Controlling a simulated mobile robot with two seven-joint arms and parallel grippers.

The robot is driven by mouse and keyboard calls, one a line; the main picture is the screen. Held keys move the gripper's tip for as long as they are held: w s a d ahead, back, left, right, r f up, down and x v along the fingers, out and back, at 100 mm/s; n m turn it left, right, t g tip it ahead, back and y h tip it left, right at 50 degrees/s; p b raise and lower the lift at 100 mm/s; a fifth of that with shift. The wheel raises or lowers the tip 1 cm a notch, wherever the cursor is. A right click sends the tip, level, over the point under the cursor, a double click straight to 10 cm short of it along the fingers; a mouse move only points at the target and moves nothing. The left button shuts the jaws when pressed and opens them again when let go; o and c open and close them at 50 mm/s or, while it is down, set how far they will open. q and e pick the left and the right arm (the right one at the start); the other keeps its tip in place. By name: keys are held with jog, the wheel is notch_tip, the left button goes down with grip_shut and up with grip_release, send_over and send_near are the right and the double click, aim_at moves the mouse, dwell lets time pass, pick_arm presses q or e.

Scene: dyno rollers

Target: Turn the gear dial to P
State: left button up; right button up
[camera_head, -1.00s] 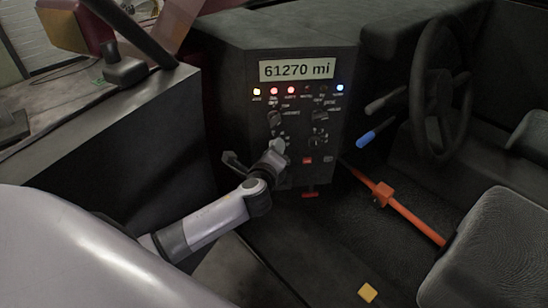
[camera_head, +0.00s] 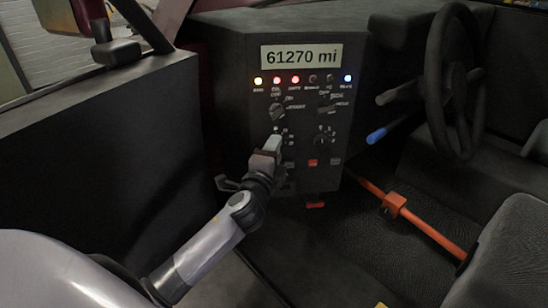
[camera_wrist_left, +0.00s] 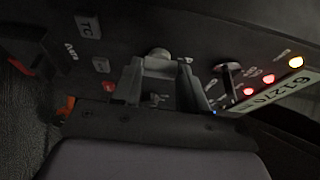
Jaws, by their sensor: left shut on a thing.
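The dark dashboard panel (camera_head: 300,185) carries several round dials; their labels are too small to read surely, so I cannot tell which is the gear dial. My left gripper (camera_head: 272,143) is at the lower-left dial, which it mostly hides in the head view. In the left wrist view the gripper (camera_wrist_left: 160,72) has its two fingers on either side of a round knob (camera_wrist_left: 158,56), shut on it. The upper-left dial (camera_head: 278,110) stands just above and apart from the gripper; the upper-right dial (camera_head: 326,104) and lower-right dial (camera_head: 325,139) are free. My right gripper is out of view.
A mileage display (camera_head: 301,56) reads 61270 mi above a row of lamps, some lit yellow, red and blue. Right of the panel are a blue-tipped lever (camera_head: 377,136), a steering wheel (camera_head: 450,85) and an orange bar (camera_head: 420,222). A dark door (camera_head: 115,150) stands left.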

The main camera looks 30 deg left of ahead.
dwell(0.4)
pick_arm(q)
jog(key=o, duration=1.1)
jog(key=shift+c, duration=0.2)
jog(key=v, duration=0.7)
jog(key=shift+s, duration=0.1)
jog(key=s+d+f+n+g+h, duration=0.35)
jog(key=s+f+n, duration=0.35)
jog(key=s+f, duration=0.3)
jog(key=s+d+f+n+g+h, duration=0.35)
jog(key=s+d+f+n, duration=0.2)
jog(key=s+f, duration=0.45)
notch_tip(320, 180, up, 13)
jog(key=a+p, duration=0.1)
jog(key=p, duration=1.5)
jog(key=shift+s+a+y, duration=0.25)
jog(key=shift+s+y, duration=0.15)
jog(key=shift+s, duration=0.05)
